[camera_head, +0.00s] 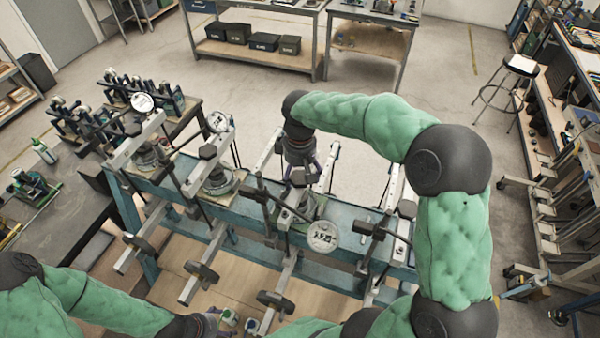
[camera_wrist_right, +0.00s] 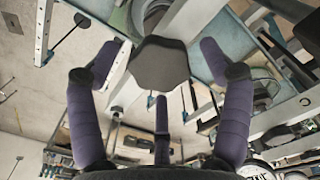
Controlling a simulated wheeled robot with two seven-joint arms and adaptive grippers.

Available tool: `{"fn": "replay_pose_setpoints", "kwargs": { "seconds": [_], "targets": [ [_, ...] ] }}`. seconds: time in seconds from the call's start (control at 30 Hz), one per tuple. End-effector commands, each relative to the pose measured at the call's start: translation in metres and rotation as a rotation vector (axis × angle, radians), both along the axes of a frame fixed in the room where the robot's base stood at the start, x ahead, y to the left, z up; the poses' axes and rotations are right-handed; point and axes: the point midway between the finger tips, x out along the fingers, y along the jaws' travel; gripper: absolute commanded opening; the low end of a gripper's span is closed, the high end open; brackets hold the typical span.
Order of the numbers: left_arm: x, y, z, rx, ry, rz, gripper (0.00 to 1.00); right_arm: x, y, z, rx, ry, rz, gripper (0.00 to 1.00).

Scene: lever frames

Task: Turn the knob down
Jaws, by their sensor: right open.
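A dark faceted knob (camera_wrist_right: 160,62) fills the upper middle of the right wrist view. My right gripper (camera_wrist_right: 161,82) is open, with its purple fingers spread around the knob in that view; I cannot tell whether any finger touches it. In the head view my right gripper (camera_head: 300,172) points down over the middle lever frame, with a dark knob (camera_head: 299,179) just below it, partly hidden. My left gripper (camera_head: 212,318) shows only in part at the bottom edge; its finger opening is unclear.
The blue bench (camera_head: 262,247) carries several lever frames with pale bars and black knobs, such as one knob at the front (camera_head: 203,271). Round gauges (camera_head: 322,236) stand among the bars. A shelf table (camera_head: 250,55) is at the back. Open floor lies behind the bench.

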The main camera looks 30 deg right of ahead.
Motion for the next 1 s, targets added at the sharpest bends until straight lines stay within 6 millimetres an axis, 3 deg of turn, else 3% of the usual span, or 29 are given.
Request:
{"fn": "replay_pose_setpoints", "kwargs": {
  "seconds": [0.1,0.3,0.57,1.0],
  "targets": [
    [0.0,0.0,0.0,0.0,0.0,0.0,0.79,0.0,0.0,0.0,0.0,0.0,0.0,0.77],
    [0.0,0.0,0.0,0.0,0.0,0.0,0.79,0.0,0.0,0.0,0.0,0.0,0.0,0.23],
    [0.0,0.0,-0.004,0.0,0.0,0.0,0.79,0.0,0.0,-0.001,0.0,0.0,-0.046,0.23],
    [0.0,0.0,-0.021,0.0,0.0,0.0,0.79,0.0,0.0,-0.002,0.0,0.001,-0.387,0.23]
  ]
}}
